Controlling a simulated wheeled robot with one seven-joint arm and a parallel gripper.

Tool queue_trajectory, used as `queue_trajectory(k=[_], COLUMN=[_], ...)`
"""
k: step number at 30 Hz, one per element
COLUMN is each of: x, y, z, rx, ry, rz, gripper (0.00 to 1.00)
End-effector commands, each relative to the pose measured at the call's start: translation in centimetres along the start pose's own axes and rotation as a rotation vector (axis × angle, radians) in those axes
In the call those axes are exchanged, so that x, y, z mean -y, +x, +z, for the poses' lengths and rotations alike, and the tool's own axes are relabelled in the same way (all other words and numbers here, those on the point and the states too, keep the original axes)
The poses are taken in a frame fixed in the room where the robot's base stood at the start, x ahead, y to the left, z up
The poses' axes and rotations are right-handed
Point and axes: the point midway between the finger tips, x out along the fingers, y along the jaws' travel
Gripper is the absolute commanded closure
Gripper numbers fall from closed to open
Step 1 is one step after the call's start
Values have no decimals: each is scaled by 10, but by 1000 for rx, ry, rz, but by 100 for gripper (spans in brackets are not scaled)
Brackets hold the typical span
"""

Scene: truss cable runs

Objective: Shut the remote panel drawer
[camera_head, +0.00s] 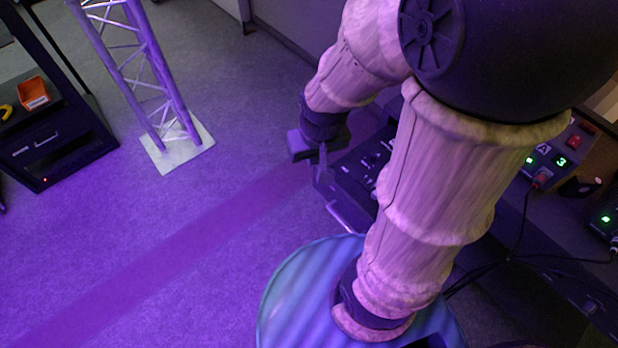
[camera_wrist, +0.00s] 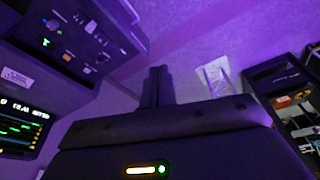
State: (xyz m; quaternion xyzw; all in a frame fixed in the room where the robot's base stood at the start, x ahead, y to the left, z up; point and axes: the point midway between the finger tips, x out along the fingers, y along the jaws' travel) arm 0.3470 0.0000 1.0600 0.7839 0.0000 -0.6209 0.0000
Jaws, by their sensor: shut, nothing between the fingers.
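The remote panel drawer (camera_head: 352,180) is a dark box with small knobs and buttons on top, standing out from the console, partly hidden behind my arm in the head view. A pale bar handle (camera_head: 346,216) shows along its lower front edge. In the wrist view the drawer (camera_wrist: 85,35) is at the upper left, with its knobs and coloured buttons visible. My gripper (camera_head: 322,155) is by the drawer's far left corner; I cannot tell whether it touches. In the wrist view my fingers (camera_wrist: 157,72) are together and empty, to the right of the drawer.
A truss tower on a white base plate (camera_head: 178,150) and a dark rack (camera_head: 60,150) with an orange bin (camera_head: 33,93) stand at the left. Cables (camera_head: 515,258) hang at the right. Open carpet (camera_head: 190,240) lies left of the drawer.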

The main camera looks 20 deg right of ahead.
Motion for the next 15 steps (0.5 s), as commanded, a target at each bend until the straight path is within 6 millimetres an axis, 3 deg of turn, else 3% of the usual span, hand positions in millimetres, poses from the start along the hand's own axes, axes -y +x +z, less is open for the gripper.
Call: queue_trajectory(k=[4, 8, 15], x=[2, 9, 21], y=[10, 40, 129], z=[0, 0, -1], rx=[21, 88, 295], ry=[-49, -210, -740], rz=[6, 30, 143], gripper=[100, 100, 100])
